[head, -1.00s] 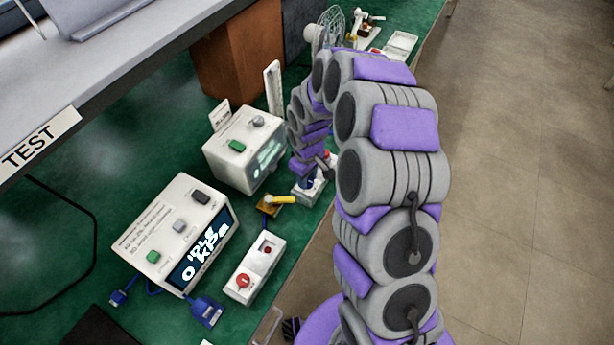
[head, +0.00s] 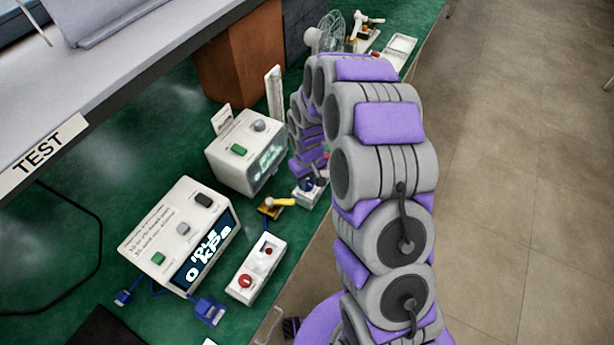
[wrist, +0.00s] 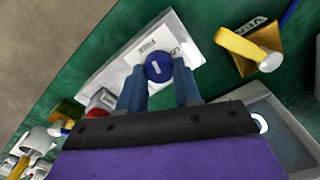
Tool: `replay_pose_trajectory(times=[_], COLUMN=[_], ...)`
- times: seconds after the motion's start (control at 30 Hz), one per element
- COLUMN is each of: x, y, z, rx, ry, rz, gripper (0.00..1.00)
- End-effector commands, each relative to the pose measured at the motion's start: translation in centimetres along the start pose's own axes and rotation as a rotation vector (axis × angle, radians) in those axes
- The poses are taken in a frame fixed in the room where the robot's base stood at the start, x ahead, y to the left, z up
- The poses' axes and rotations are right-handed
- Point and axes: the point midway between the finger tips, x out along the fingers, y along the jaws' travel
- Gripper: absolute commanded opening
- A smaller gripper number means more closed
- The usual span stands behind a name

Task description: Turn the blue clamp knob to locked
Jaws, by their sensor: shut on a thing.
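The blue clamp knob (wrist: 158,67) is round, with a short white mark on its top. It sits on a white base plate (wrist: 120,70) with small printed labels. My gripper (wrist: 159,80) has its two blue-grey fingers on either side of the knob, shut on it. In the head view the white base (head: 304,197) shows at the bench's front edge, below the end of my arm. My fingers are mostly hidden there. I cannot read the label by the knob.
A yellow-handled valve (head: 277,204) sits close to the knob's base. A white box with a lit display (head: 243,153) stands behind it. A white box with red buttons (head: 256,270) and a gauge reading 0 kPa (head: 180,235) are nearer. Floor lies to the right.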

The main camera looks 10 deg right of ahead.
Motion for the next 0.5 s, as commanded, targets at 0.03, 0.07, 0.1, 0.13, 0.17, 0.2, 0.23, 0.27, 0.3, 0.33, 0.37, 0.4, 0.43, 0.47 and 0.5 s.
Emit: replay_pose_trajectory(times=[0.03, 0.07, 0.1, 0.13, 0.17, 0.2, 0.23, 0.27, 0.3, 0.33, 0.37, 0.4, 0.43, 0.47, 0.5], x=[-0.18, -0.18, -0.18, -0.19, -0.20, -0.21, -0.23, -0.23, -0.24, -0.24, -0.24, -0.23, -0.22, -0.21, -0.20], y=[0.03, 0.03, 0.03, 0.04, 0.05, 0.07, 0.08, 0.08, 0.07, 0.07, 0.06, 0.08, 0.09, 0.11, 0.11], z=[0.19, 0.17, 0.16, 0.15, 0.16, 0.17, 0.18, 0.19, 0.19, 0.20, 0.21, 0.22, 0.23, 0.25, 0.24], rx=[0.045, 0.073, 0.111, 0.140, 0.168, 0.207, 0.237, 0.264, 0.302, 0.330, 0.360, 0.397, 0.427, 0.455, 0.493], ry=[-0.005, -0.005, -0.005, -0.004, -0.004, -0.004, -0.004, -0.005, -0.005, -0.005, -0.005, -0.005, -0.005, -0.005, -0.005], rz=[-0.001, -0.001, 0.000, 0.000, 0.000, 0.000, -0.001, 0.000, 0.000, 0.001, 0.000, 0.000, 0.000, 0.000, 0.000], gripper=[0.03, 0.03, 0.03, 0.03, 0.03, 0.03, 0.03, 0.03, 0.03, 0.03, 0.03, 0.03, 0.03, 0.03, 0.03])
